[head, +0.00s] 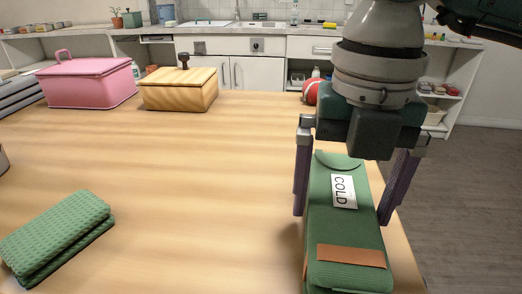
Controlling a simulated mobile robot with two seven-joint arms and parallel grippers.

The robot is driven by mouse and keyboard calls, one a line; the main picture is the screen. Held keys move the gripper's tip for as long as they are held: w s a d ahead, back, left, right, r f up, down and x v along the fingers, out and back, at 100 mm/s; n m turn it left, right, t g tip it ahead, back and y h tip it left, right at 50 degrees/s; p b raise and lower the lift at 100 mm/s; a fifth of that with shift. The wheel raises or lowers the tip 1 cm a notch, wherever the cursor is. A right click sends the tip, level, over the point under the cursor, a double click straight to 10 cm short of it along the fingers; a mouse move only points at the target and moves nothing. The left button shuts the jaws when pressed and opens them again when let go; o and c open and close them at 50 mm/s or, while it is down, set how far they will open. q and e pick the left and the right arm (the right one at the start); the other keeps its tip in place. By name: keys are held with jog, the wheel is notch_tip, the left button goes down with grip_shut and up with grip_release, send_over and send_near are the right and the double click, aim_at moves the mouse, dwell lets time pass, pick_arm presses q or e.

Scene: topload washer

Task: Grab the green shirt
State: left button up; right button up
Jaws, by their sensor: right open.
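My left gripper is not in view.
A folded green textured cloth (58,235) lies at the lower left. A pink lidded box (88,85) and a wooden lidded box (180,92) stand at the back left. A red round object (310,92) sits behind my gripper. The table's middle is clear.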

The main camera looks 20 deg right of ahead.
jog(key=shift+f, duration=0.25)
jog(key=shift+c, duration=0.6)
jog(key=c, duration=1.2)
jog(key=shift+r, duration=0.15)
